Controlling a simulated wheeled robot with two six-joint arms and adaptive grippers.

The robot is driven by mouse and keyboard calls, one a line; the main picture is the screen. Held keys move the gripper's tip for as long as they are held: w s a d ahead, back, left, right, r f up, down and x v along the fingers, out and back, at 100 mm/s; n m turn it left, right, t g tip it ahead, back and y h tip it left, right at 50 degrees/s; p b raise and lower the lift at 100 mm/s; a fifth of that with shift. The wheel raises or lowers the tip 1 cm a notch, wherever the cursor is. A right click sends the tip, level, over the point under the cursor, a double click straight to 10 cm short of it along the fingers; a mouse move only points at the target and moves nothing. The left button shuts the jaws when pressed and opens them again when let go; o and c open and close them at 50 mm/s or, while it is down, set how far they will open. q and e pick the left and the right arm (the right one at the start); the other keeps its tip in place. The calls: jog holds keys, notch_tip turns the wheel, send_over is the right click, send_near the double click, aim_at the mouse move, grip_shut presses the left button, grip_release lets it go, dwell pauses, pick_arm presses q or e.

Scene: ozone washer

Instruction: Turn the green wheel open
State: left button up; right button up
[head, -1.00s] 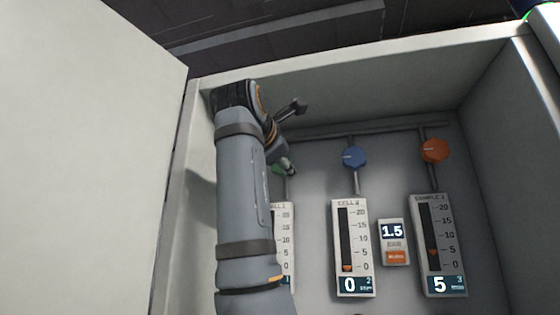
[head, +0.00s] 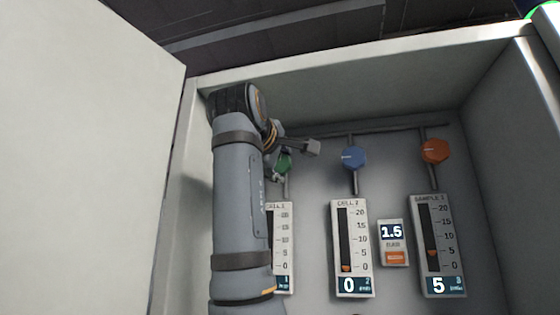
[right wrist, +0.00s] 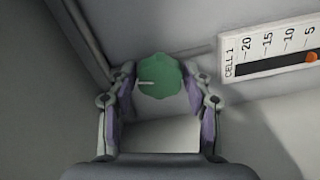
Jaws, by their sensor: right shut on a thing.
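The green wheel (head: 285,162) is on the pipe above the CELL 1 gauge, at the back wall of the open cabinet, partly hidden by my right gripper. In the right wrist view the green wheel (right wrist: 160,82) sits between the fingertips, its white mark pointing left. My right gripper (right wrist: 159,70) is shut on it, one finger on each side. The CELL 1 gauge (head: 284,235) is partly covered by my right arm. In the right wrist view the CELL 1 gauge (right wrist: 272,47) shows an orange marker near the 5. My left gripper is not in view.
To the right are a blue wheel (head: 353,158) over the CELL 2 gauge (head: 367,247), reading 0, and an orange wheel (head: 435,151) over the sample gauge (head: 453,240), reading 5. A small 1.5 display (head: 393,243) is between these gauges. The cabinet's side walls close in both sides.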

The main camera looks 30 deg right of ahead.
jog(key=m, duration=0.3)
jog(key=shift+f+m+p, duration=0.2)
jog(key=shift+m+p, duration=0.1)
jog(key=m, duration=0.3)
jog(key=shift+w+f+m+p, duration=0.1)
jog(key=shift+m+p, duration=0.2)
jog(key=shift+p, duration=0.05)
jog(key=m, duration=0.3)
jog(key=shift+w+a+m+p, duration=0.1)
jog(key=shift+m+p, duration=0.2)
jog(key=shift+p, duration=0.1)
jog(key=shift+f+m+p, duration=0.1)
jog(key=shift+m+p, duration=0.35)
jog(key=shift+m, duration=1.45)
jog(key=shift+a, duration=0.1)
jog(key=o, duration=1.1)
jog(key=shift+a, duration=0.1)
